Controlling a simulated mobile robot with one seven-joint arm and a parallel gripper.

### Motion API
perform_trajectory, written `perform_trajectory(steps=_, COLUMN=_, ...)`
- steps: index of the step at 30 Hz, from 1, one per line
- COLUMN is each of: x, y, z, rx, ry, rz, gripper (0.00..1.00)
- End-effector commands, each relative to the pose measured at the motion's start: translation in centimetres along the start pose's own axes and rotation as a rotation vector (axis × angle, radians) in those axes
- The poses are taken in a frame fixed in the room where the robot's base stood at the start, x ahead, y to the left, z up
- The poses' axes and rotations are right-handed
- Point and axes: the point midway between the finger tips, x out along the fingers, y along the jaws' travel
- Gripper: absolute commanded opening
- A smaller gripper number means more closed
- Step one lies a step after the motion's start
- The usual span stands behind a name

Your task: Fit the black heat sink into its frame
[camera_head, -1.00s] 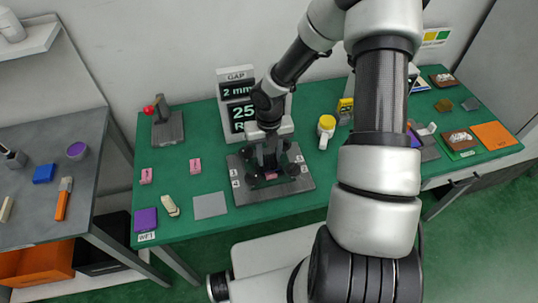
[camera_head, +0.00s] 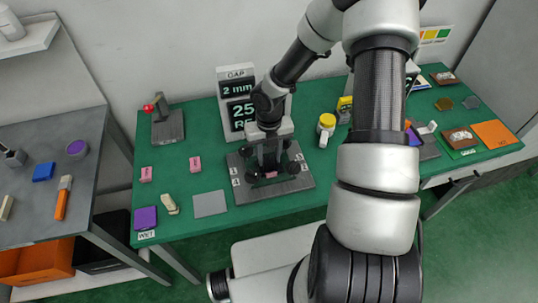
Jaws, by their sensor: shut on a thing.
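The grey frame plate (camera_head: 240,194) lies on the green table, with number labels at its corners and several black round-ended levers (camera_head: 293,168) around its middle. My gripper (camera_head: 268,168) points down over the middle of the plate, between the levers. It is shut on a dark thing, which I take to be the black heat sink; my fingers and the levers hide most of it. A small pink patch (camera_head: 270,174) shows just below the fingertips. I cannot tell whether the heat sink touches the frame.
A display (camera_head: 236,105) stands behind the plate. A red-knobbed lever fixture (camera_head: 167,122) is at back left. Pink blocks (camera_head: 195,164), a grey square (camera_head: 209,204) and a purple block (camera_head: 145,217) lie to the left. A yellow-topped mug (camera_head: 326,128) stands to the right.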

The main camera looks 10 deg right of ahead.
Motion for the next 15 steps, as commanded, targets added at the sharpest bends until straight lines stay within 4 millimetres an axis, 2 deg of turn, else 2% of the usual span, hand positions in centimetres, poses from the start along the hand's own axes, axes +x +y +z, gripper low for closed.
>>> perform_trajectory(steps=15, x=0.73, y=-0.01, z=0.01, rx=0.0, ry=0.0, rz=0.0, gripper=0.14)
